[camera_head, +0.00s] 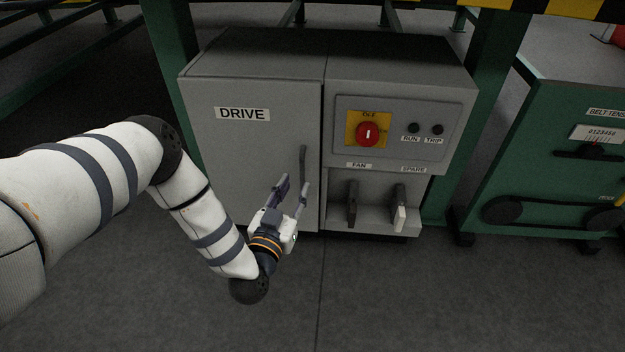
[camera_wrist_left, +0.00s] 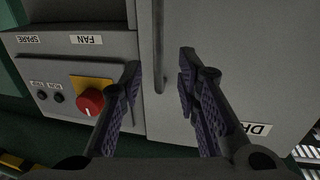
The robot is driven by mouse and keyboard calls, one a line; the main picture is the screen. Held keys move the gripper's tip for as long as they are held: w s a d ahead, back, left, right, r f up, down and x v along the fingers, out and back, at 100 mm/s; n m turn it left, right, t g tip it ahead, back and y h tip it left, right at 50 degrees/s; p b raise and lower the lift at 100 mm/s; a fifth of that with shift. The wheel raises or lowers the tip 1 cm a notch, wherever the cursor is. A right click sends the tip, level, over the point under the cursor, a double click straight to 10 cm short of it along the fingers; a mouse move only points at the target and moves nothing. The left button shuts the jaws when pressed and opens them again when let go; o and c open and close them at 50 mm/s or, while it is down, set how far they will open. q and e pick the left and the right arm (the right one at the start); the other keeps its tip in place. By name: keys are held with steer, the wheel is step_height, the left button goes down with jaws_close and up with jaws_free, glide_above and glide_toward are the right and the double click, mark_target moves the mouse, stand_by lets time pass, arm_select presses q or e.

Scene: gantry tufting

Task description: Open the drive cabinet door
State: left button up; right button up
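The grey drive cabinet door (camera_head: 235,155), labelled DRIVE, looks shut and flush with its frame. Its dark vertical handle (camera_head: 303,160) is near the door's right edge. My left gripper (camera_head: 293,183) is open in front of the door, close to the handle's lower part. In the left wrist view, which is upside down, the door (camera_wrist_left: 225,50) fills the right side. There the handle (camera_wrist_left: 158,50) lies in line with the gap between the spread fingers (camera_wrist_left: 159,85), apart from both. How deep the fingers reach around it I cannot tell. My right gripper is out of view.
Right of the door is a panel with a red rotary switch (camera_head: 367,134) on a yellow plate. Below it, FAN (camera_head: 351,203) and SPARE (camera_head: 399,208) levers stick out. A green belt unit (camera_head: 540,165) stands further right. The floor in front is clear.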

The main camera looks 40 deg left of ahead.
mark_target(302, 176)
arm_select(q)
steer(key=b+x, duration=0.1)
steer(key=x, duration=0.4)
steer(key=shift+w+a+b, duration=0.1)
steer(key=shift+w+b, duration=0.2)
steer(key=shift+b, duration=0.05)
jaws_close()
